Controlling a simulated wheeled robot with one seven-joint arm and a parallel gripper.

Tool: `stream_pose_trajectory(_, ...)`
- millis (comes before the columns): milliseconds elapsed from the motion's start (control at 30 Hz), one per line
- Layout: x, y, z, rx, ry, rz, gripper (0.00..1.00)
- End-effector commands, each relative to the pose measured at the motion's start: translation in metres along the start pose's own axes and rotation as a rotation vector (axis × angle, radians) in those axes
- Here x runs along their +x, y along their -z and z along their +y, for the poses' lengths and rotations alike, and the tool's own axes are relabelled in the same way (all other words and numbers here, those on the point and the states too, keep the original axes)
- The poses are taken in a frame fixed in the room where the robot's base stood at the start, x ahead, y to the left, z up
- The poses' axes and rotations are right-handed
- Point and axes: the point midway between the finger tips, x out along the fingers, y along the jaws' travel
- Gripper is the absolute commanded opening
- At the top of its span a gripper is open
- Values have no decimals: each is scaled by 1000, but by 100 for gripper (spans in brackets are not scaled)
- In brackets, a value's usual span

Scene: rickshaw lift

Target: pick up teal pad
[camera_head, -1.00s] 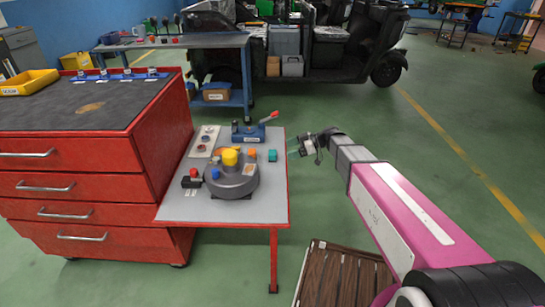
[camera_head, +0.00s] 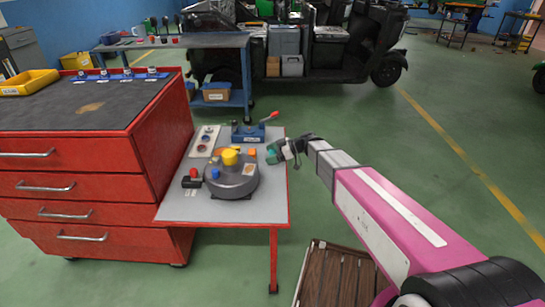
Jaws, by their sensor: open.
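The teal pad (camera_head: 271,157) is a small block on the grey side table (camera_head: 258,207), near its right edge. It is partly hidden by my gripper (camera_head: 275,152), which has reached it from the right. The fingertips are at the pad and the jaws are open. I cannot tell whether the fingers touch the pad.
A round grey fixture (camera_head: 236,181) with a yellow knob and blue and orange pieces stands left of the pad. A blue vice (camera_head: 248,132) with a red-tipped handle is behind. A red drawer cabinet (camera_head: 90,180) borders the table's left.

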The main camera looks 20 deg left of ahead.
Motion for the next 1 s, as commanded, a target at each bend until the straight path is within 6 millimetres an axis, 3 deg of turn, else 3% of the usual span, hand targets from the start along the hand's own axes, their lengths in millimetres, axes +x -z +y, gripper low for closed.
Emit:
stream_pose_trajectory(67,0,0,0,0,0,0,80)
stream_pose_trajectory(200,0,0,0,0,1,0,34)
stream_pose_trajectory(233,0,0,0,0,1,0,30)
stream_pose_trajectory(633,-3,7,-1,-1,1,0,30)
stream_pose_trajectory(1000,-27,63,-1,-2,0,0,30)
